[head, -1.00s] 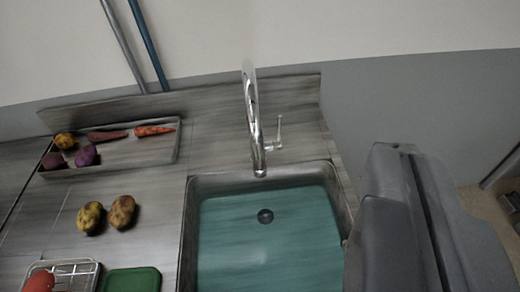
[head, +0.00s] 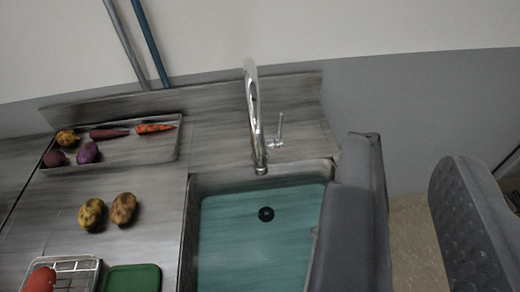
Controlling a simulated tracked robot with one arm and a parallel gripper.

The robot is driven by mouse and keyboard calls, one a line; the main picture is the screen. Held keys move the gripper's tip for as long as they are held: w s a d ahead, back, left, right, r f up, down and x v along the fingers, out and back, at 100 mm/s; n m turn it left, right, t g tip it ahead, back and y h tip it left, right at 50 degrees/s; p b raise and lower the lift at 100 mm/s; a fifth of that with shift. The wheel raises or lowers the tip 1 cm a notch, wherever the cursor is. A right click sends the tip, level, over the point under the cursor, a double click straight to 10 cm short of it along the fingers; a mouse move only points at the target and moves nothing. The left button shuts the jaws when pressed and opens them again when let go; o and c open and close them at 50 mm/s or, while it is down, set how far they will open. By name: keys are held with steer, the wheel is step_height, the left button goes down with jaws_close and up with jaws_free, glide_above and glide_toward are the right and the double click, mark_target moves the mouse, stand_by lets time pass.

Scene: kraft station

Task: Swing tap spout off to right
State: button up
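The chrome tap spout (head: 254,115) rises behind the sink and arches forward, its outlet over the sink's back edge. A small lever handle (head: 279,130) stands at its right. The sink (head: 189,215) holds teal water with a dark round drain showing. My gripper (head: 405,195) is at the right of the picture, large and close to the camera. Its two grey fingers are wide apart with nothing between them. The left finger covers the sink's right side. The gripper is to the right of the spout, apart from it in the picture.
A tray (head: 178,150) of carrots and other vegetables lies at the back left. Two potatoes (head: 107,212) lie on the counter left of the sink. A wire basket (head: 92,264) and a green board (head: 132,279) are in front. Two pipes (head: 150,40) run up the wall.

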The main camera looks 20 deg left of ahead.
steer(key=o, duration=0.3)
steer(key=w+d+f, duration=0.1)
steer(key=w, duration=0.1)
steer(key=w+d+f+t+h, duration=0.1)
steer(key=w+d, duration=0.1)
steer(key=w, duration=0.1)
steer(key=w+d+f+t+h+p, duration=0.1)
steer(key=w, duration=0.2)
steer(key=shift+w+d+f, duration=0.2)
steer(key=shift+d+f, duration=0.05)
steer(key=shift+d, duration=0.1)
steer(key=n+g+y+p, duration=0.2)
steer(key=n+y, duration=0.5)
steer(key=y, duration=0.5)
glide_toward(262, 161)
steer(key=b+x, duration=0.2)
steer(key=x, duration=0.9)
steer(key=shift+w+a, duration=0.1)
steer(key=shift+a, duration=0.05)
jaws_close()
